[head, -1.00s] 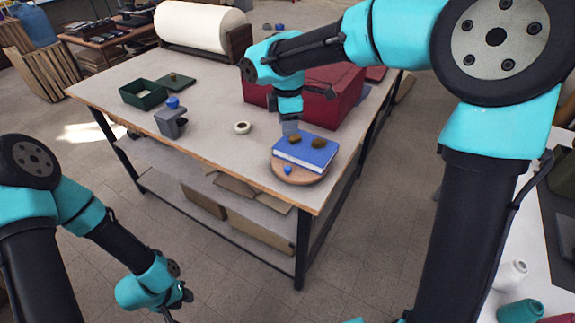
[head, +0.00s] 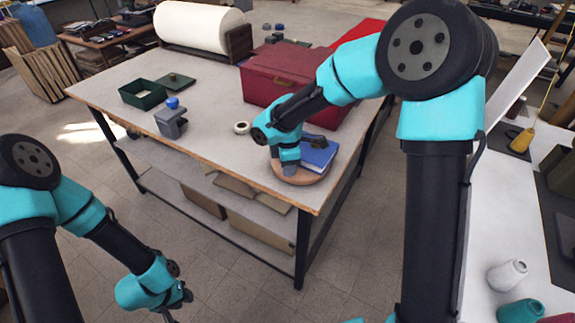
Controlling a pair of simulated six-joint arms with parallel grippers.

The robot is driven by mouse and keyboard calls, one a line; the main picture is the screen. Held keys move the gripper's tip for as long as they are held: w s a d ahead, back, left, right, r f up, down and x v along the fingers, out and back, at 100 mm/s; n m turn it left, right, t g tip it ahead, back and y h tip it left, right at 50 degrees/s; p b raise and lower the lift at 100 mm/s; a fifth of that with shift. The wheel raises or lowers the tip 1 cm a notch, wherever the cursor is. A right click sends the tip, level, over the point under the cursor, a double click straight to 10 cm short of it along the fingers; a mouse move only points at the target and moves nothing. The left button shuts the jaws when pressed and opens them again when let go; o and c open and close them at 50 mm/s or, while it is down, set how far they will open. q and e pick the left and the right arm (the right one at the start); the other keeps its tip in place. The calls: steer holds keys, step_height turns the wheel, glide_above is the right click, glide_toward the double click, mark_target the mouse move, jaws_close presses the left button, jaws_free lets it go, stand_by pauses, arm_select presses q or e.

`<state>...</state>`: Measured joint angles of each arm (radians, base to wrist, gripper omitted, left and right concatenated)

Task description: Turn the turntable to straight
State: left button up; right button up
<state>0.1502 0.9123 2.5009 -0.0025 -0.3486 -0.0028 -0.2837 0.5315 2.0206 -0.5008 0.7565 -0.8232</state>
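The turntable (head: 314,179) is a round wooden disc near the front corner of the workbench. A blue book (head: 319,157) lies on it, its left part hidden behind my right arm. My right gripper (head: 289,170) points down at the front left of the disc, and its fingertips are at or just above the rim. Whether it touches, and whether its fingers are open or shut, I cannot tell. The blue knob at the disc's front is hidden behind it. My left gripper (head: 172,308) hangs low at the bottom left, away from the bench; its fingers are too small to read.
A dark red box (head: 270,84) stands behind the turntable. A white ring (head: 241,128), a grey block with a blue knob (head: 171,120) and a green tray (head: 142,93) lie to the left. The bench top (head: 205,146) between them is clear. A white table with spools (head: 507,275) stands at right.

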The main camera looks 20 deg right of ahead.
steer(key=shift+f, duration=0.15)
steer(key=shift+c, duration=0.2)
jaws_close()
steer(key=shift+s+d, duration=0.1)
steer(key=shift+d, duration=0.1)
steer(key=shift+n, duration=0.3)
steer(key=shift+o, duration=0.2)
jaws_free()
step_height(320, 180, up, 18)
steer(key=shift+f, duration=0.2)
stand_by(0.3)
